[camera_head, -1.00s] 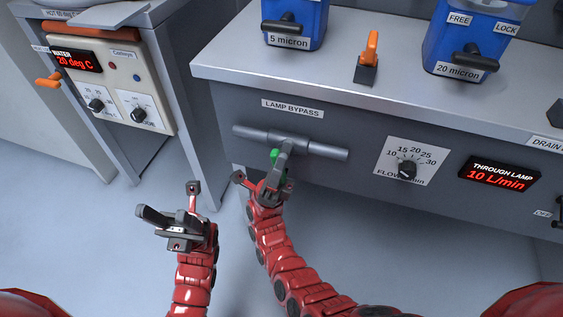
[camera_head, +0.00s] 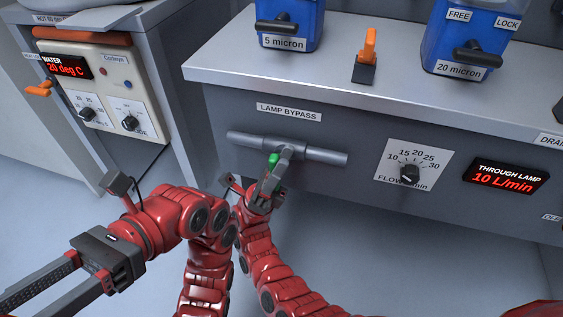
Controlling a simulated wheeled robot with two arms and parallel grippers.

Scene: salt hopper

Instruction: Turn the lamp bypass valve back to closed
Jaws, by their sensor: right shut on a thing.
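The lamp bypass valve is on a grey horizontal pipe (camera_head: 325,156) on the cabinet front, under the LAMP BYPASS label (camera_head: 289,112). Its green handle (camera_head: 273,160) shows at the middle of the pipe and is mostly hidden by my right gripper. My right gripper (camera_head: 279,163) is shut on this handle. The handle's exact angle to the pipe cannot be told. My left gripper (camera_head: 38,292) is empty at the lower left, its two long fingers apart and pointing to the lower left, away from the valve.
A flow knob (camera_head: 409,174) and a THROUGH LAMP display (camera_head: 506,176) reading 10 L/min are right of the valve. Blue filter housings (camera_head: 290,22) and an orange-handled lever (camera_head: 369,47) stand on the counter. A water unit (camera_head: 103,88) reading 20 deg C is at left.

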